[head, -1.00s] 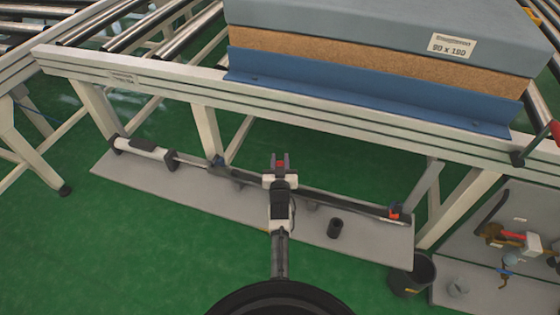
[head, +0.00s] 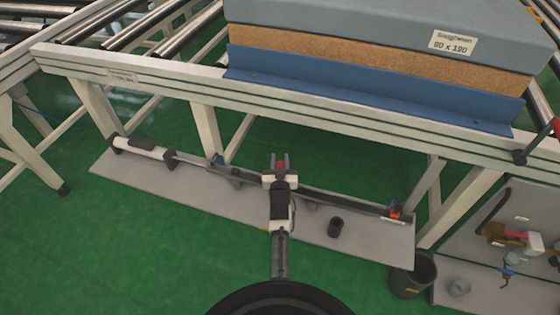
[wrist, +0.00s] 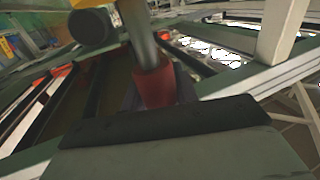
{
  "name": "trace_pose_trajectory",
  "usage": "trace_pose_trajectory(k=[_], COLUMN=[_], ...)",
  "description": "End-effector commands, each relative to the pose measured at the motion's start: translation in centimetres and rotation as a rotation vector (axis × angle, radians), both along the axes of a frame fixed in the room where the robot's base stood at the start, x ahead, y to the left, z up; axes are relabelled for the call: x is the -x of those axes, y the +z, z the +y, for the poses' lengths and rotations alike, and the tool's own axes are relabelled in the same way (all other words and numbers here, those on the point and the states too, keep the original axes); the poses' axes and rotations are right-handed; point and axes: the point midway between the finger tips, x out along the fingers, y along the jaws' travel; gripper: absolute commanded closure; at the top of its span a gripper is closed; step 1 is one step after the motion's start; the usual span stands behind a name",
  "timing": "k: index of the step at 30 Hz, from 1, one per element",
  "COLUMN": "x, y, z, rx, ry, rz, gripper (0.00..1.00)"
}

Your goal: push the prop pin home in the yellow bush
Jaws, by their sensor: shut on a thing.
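My gripper (head: 280,163) is in the middle of the head view, over the grey bench shelf under the conveyor frame. It is shut on the red grip of the prop pin, which shows as a small red spot between the fingers. In the wrist view the red grip (wrist: 153,88) stands at the gripper, with a grey metal shaft (wrist: 143,42) running up from it toward the top edge. A bit of yellow (wrist: 128,8), perhaps the yellow bush, shows at the top edge by the shaft. Where the shaft ends is out of view, so I cannot tell its depth.
A dark round-ended cylinder (wrist: 92,27) is close left of the shaft. A conveyor rail (head: 300,112) carries a mattress (head: 360,25) behind a blue angle plate (head: 360,92).

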Motion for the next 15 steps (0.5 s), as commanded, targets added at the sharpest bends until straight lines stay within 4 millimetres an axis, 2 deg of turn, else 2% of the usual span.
trace_pose_trajectory(k=[15], x=[0.0], y=[-1.4], z=[0.0], rx=[0.0], ry=[0.0], rz=[-0.002], gripper=[0.98])
